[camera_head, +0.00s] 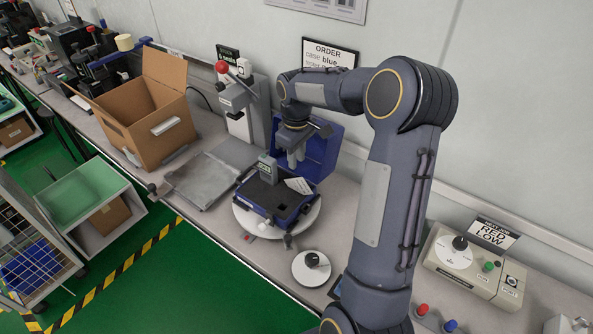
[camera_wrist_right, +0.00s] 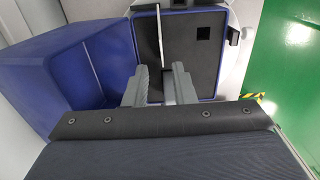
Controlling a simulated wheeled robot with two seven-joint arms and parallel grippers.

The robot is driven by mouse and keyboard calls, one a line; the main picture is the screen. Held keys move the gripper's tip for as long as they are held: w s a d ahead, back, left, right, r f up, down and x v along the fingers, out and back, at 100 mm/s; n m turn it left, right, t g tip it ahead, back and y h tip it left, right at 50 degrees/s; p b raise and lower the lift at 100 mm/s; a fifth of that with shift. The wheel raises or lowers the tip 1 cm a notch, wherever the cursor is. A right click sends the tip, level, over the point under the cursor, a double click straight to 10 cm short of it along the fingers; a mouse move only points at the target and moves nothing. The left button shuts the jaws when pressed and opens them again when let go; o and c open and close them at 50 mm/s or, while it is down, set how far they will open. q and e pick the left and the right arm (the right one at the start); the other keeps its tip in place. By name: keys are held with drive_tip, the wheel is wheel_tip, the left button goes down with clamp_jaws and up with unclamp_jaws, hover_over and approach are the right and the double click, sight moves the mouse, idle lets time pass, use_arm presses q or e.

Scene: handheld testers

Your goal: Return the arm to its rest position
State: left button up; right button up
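My right arm comes in from the right in the head view. Its gripper (camera_head: 293,160) points down above the open blue case (camera_head: 272,213). In the wrist view the two grey fingers of the gripper (camera_wrist_right: 160,86) are apart, with nothing seen between them. The case has a dark foam inlay (camera_wrist_right: 190,47) and a raised blue lid (camera_head: 314,160), partly hidden by my arm. A grey handheld tester (camera_head: 267,168) stands in the case, with a white leaflet (camera_head: 299,185) beside it. My left gripper is not in view.
The case rests on a round white turntable (camera_head: 245,222). A press with a red knob (camera_head: 222,67) stands behind it. A cardboard box (camera_head: 152,115) and a metal plate (camera_head: 201,180) are to the left. A dial (camera_head: 311,267) is in front; a control box (camera_head: 470,263) is right.

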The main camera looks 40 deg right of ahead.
drive_tip(key=shift+r, duration=1.8)
